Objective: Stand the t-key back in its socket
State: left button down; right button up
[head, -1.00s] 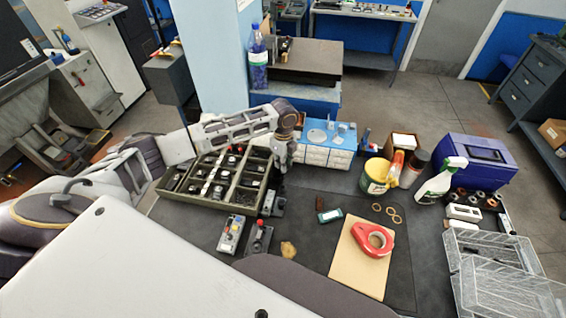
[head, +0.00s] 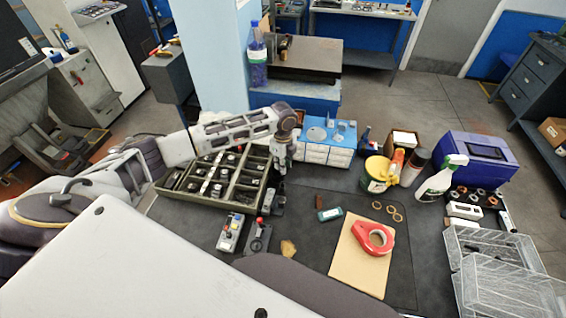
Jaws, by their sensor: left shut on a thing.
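My left gripper (head: 280,174) reaches in from the left and points down beside the right end of the green compartment tray. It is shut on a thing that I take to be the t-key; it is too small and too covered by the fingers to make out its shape. A small dark block (head: 278,204) stands on the mat just below the gripper and may be the socket; its opening cannot be made out. I cannot tell whether the held thing touches the block. My right gripper is not in view.
The green tray (head: 216,208) of dark parts lies left of the gripper, a blue-topped drawer unit (head: 327,153) behind it. A grey control box (head: 230,234) and a red-knobbed device (head: 257,238) stand in front. The mat between is mostly clear.

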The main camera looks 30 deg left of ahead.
pick_arm(q)
jog(key=shift+f+b, duration=1.3)
jog(key=shift+f, duration=0.15)
jog(key=shift+f+b, duration=0.4)
jog(key=shift+f, duration=1.65)
dwell(1.4)
jog(key=c, duration=1.3)
grip_release()
jog(key=shift+r, duration=0.15)
jog(key=shift+r, duration=5.85)
jog(key=shift+r, duration=0.15)
